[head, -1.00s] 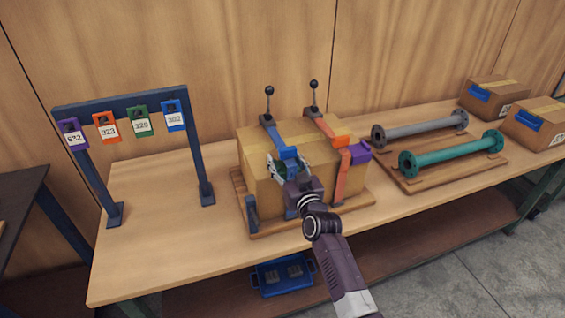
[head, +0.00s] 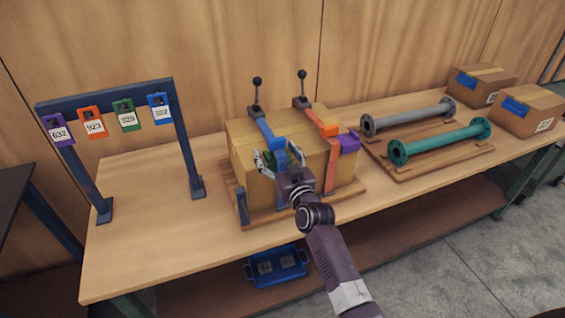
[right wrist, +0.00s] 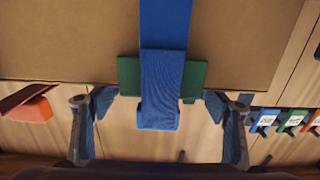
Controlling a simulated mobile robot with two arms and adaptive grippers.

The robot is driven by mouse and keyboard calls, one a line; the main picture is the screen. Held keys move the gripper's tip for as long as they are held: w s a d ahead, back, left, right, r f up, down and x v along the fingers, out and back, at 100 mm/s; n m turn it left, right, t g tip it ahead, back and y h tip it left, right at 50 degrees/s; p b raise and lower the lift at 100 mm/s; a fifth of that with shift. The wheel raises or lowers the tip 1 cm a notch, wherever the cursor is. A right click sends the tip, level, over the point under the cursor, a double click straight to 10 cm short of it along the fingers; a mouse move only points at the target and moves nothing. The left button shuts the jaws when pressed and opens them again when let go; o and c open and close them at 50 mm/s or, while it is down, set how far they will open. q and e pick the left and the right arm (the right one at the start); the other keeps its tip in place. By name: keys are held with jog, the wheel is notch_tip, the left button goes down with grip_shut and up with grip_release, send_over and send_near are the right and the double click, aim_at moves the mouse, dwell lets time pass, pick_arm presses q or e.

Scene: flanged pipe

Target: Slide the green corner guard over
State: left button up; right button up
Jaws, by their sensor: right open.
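The green corner guard (right wrist: 129,75) sits at the box's edge in the right wrist view, partly covered by a textured blue piece (right wrist: 159,95) of the blue strap (right wrist: 165,22). Its two ends show on either side of the blue. My right gripper (right wrist: 160,104) is open, with one finger on each side of the guard; I cannot tell whether they touch it. In the head view the right gripper (head: 280,157) is at the front top edge of the cardboard box (head: 250,160), hiding most of the guard. My left gripper is not in view.
An orange strap (head: 331,165) with orange (head: 329,130) and purple (head: 349,142) guards lies right of the gripper. Two levers (head: 257,90) stand behind. A tag rack (head: 110,98) stands left; flanged pipes (head: 440,141) lie right.

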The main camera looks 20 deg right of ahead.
jog(key=s, duration=1.1)
jog(key=shift+s+d, duration=0.2)
jog(key=shift+d, duration=0.05)
jog(key=s+a+f+n+g+y, duration=0.15)
jog(key=s+a+f+g, duration=0.25)
jog(key=s+f+g, duration=0.7)
jog(key=s+d+f+g+h, duration=0.1)
jog(key=s+f+g, duration=0.15)
jog(key=s, duration=0.95)
jog(key=s+d+f+g+h, duration=0.1)
jog(key=s+f, duration=0.2)
jog(key=s, duration=0.9)
notch_tip(320, 180, down, 25)
jog(key=g+b, duration=0.1)
jog(key=s+d+f+g, duration=0.1)
jog(key=s+d+f, duration=0.2)
jog(key=s+f, duration=1.5)
jog(key=shift+s+f+b, duration=0.2)
jog(key=shift+f+b, duration=0.25)
jog(key=shift+f, duration=0.1)
